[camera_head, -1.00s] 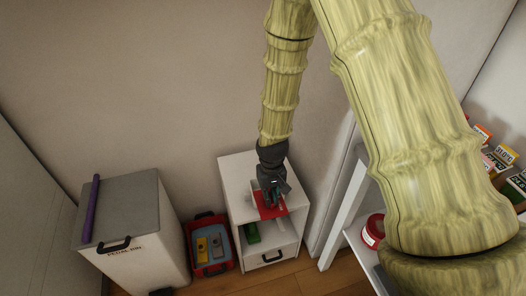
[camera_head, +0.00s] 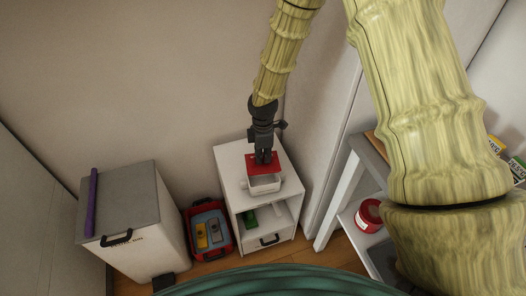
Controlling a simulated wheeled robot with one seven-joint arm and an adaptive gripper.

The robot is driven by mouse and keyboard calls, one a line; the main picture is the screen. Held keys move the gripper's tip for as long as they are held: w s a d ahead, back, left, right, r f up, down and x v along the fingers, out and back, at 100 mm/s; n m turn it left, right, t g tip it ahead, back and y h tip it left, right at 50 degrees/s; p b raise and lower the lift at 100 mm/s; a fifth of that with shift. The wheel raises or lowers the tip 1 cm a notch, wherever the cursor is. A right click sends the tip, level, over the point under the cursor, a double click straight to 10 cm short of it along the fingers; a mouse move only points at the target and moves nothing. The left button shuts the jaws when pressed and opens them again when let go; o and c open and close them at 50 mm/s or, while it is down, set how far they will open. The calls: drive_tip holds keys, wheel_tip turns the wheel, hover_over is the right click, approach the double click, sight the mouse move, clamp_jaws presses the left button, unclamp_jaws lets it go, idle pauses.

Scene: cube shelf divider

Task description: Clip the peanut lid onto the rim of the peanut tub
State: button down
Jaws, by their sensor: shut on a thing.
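A white tub (camera_head: 264,184) stands on top of the small white cabinet, and I take it for the peanut tub. A flat red lid (camera_head: 252,162) is at the tub's back edge, under my gripper. My gripper (camera_head: 263,161) points down from above and is shut on the red lid. The dark fingers hide the middle of the lid. From this distance I cannot tell whether the lid touches the rim or hovers just above it.
The white cabinet (camera_head: 232,180) has an open compartment with a green item (camera_head: 250,218). A red and blue crate (camera_head: 208,230) and a grey-topped bin (camera_head: 125,190) stand left. Shelving with a red-lidded container (camera_head: 369,214) stands right.

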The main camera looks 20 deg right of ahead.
sight(263, 164)
drive_tip(key=shift+w+d+r+n, duration=0.1)
drive_tip(key=shift+w+r+n, duration=0.05)
drive_tip(key=shift+n, duration=0.25)
drive_tip(key=shift+r+p, duration=0.1)
drive_tip(key=shift+p, duration=0.4)
drive_tip(key=shift+f+b, duration=1.15)
drive_tip(key=shift+f, duration=1.75)
drive_tip(key=shift+p, duration=0.55)
drive_tip(key=shift+f+b, duration=0.5)
drive_tip(key=shift+f, duration=0.7)
